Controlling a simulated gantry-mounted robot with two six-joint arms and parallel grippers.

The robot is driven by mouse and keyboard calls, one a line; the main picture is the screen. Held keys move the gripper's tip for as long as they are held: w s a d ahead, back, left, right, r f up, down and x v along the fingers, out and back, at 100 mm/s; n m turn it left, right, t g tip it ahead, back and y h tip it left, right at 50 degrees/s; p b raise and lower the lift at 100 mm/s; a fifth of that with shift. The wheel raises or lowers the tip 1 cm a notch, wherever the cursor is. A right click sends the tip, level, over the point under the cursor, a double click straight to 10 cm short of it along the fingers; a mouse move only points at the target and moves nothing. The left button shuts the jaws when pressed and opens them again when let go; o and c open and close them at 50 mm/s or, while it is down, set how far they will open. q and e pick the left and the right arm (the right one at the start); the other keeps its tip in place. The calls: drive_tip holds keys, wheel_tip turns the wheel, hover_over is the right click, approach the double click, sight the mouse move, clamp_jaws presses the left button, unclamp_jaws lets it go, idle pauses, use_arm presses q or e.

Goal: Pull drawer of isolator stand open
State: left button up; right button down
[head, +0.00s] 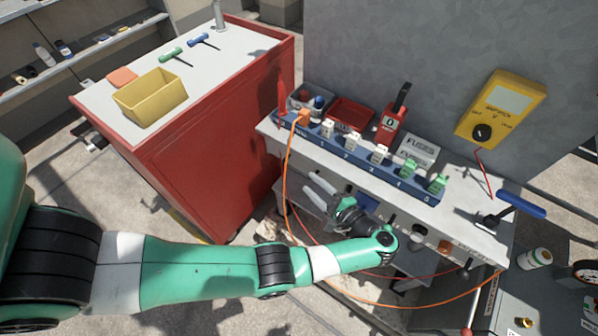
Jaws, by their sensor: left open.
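The isolator stand (470,205) is a pale bench against the grey wall. A blue strip with numbered plugs and a red isolator (391,124) stand on its top. My left gripper (314,187) is open, its two pale fingers pointing to the upper left, just in front of the stand's front side near its left half. Nothing shows between the fingers. My left wrist and forearm cover part of the stand's front. The drawer and its handle cannot be clearly made out there, nor whether the fingers touch anything. My right gripper is out of view.
An orange cable (287,176) hangs from the strip and loops below my arm. A red cabinet (215,140) with a yellow bin (150,97) stands to the left. A yellow meter (503,108) is at the right, above a blue-handled valve (520,205).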

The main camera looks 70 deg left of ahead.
sight(297, 170)
use_arm(q)
drive_tip(key=x, duration=0.7)
drive_tip(key=shift+s+a+p, duration=0.1)
drive_tip(key=shift+a+p, duration=0.15)
drive_tip(key=shift+p, duration=0.05)
clamp_jaws()
idle(0.9)
